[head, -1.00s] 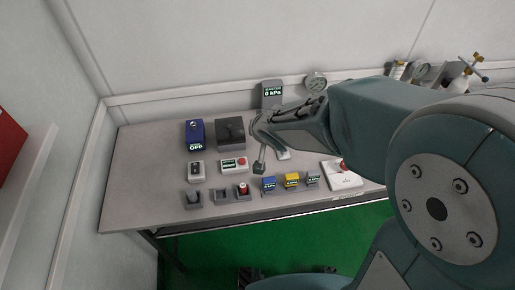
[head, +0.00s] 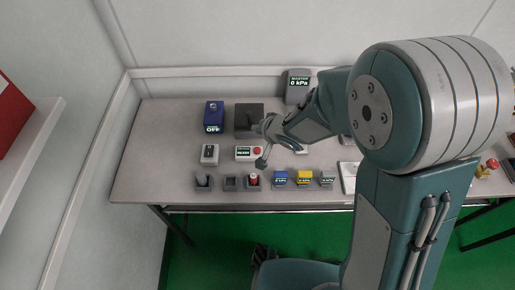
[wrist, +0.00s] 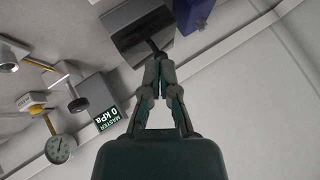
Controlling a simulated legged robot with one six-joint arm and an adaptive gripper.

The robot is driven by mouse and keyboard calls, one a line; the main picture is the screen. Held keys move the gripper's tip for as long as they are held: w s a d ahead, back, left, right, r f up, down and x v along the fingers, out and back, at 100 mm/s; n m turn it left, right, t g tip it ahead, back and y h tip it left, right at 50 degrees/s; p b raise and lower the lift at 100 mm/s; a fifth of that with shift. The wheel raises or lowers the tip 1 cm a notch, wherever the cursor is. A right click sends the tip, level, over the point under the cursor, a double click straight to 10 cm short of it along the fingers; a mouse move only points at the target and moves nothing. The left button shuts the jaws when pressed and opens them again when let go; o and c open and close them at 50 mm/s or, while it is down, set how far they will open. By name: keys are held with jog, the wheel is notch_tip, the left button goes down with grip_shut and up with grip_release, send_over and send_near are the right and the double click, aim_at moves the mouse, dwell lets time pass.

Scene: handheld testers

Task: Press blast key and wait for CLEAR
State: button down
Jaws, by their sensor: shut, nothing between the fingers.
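Other red-topped controls are in view, and no label marks which one is the blast key. No CLEAR reading is visible. In the wrist view my gripper (wrist: 160,58) shows closed fingers pointing towards a dark grey box (wrist: 138,30); the white box is not visible there.
Behind stand a blue tester reading OFF (head: 214,117) and a MASTER gauge reading 0 kPa (head: 298,86).

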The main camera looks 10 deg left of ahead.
aim_at(258, 151)
notch_tip(258, 151, down, 7)
jog(key=shift+a+r, duration=0.15)
jog(key=shift+r, duration=0.05)
jog(key=shift+f, duration=0.75)
dwell(0.9)
jog(key=shift+f, duration=0.3)
jog(key=shift+f, duration=0.5)
dwell(0.6)
dwell(0.3)
jog(key=shift+r, duration=0.9)
jog(key=shift+r, duration=2.5)
